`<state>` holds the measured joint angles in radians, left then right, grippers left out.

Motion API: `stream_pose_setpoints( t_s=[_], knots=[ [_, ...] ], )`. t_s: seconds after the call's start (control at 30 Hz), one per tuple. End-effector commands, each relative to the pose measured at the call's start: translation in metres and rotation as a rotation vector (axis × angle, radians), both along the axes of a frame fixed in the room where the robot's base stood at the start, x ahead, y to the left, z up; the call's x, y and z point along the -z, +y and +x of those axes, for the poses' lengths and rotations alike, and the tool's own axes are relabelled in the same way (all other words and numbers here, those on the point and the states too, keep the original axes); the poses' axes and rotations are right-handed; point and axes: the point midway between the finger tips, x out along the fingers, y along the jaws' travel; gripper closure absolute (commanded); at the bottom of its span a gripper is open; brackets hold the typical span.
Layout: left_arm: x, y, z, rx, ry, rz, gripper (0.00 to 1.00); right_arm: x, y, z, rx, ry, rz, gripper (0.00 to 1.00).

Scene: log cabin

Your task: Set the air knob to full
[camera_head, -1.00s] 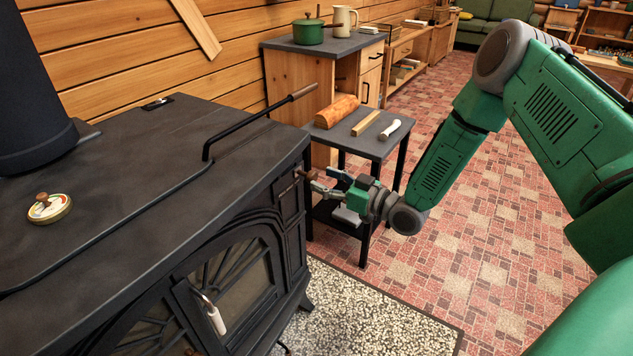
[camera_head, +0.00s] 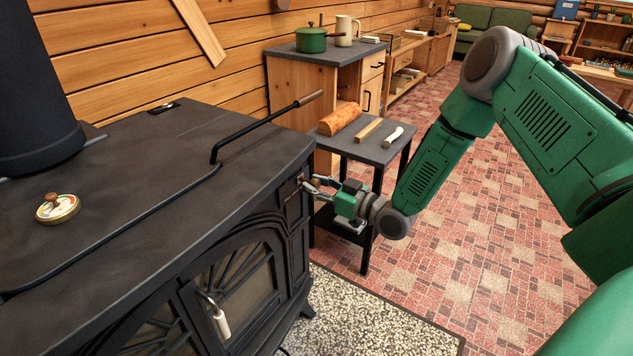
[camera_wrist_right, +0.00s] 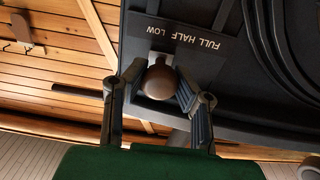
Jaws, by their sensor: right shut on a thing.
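The air knob (camera_wrist_right: 158,81) is a round brown knob on the side of the black stove (camera_head: 150,165). A small light metal piece shows behind it in the right wrist view. White lettering reading FULL, HALF, LOW (camera_wrist_right: 196,38) runs beside it. My left gripper is not in view.
A small dark side table (camera_head: 385,155) with a log and two smaller items stands just behind my right gripper. A long handle (camera_head: 265,122) rises from the stove top. A round gauge (camera_head: 58,208) sits on top. The tiled floor at right is clear.

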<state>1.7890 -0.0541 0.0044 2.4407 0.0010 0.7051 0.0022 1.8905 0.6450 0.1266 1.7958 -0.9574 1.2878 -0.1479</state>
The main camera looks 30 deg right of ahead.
Motion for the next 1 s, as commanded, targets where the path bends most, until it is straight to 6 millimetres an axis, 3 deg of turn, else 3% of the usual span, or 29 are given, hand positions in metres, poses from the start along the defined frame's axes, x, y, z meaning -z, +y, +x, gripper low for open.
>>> stream_pose_setpoints(
  t_s=[0.1,0.23,0.57,0.6,0.67,1.0],
  knots=[
    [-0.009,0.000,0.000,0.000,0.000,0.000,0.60,-0.004,0.028,-0.009,-0.011,-0.003,0.006,1.00],
    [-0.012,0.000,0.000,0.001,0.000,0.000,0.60,-0.005,0.046,-0.016,-0.010,-0.007,0.006,1.00],
    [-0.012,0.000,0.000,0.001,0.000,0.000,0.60,-0.005,0.052,-0.019,-0.009,-0.011,0.003,1.00],
    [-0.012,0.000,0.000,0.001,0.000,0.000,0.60,-0.005,0.053,-0.019,-0.009,-0.011,0.003,0.70],
    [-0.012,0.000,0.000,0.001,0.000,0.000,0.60,-0.005,0.053,-0.019,-0.010,-0.010,0.003,0.52],
    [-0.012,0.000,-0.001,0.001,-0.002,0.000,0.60,-0.002,0.049,-0.021,-0.008,-0.005,0.004,0.52]
  ],
)
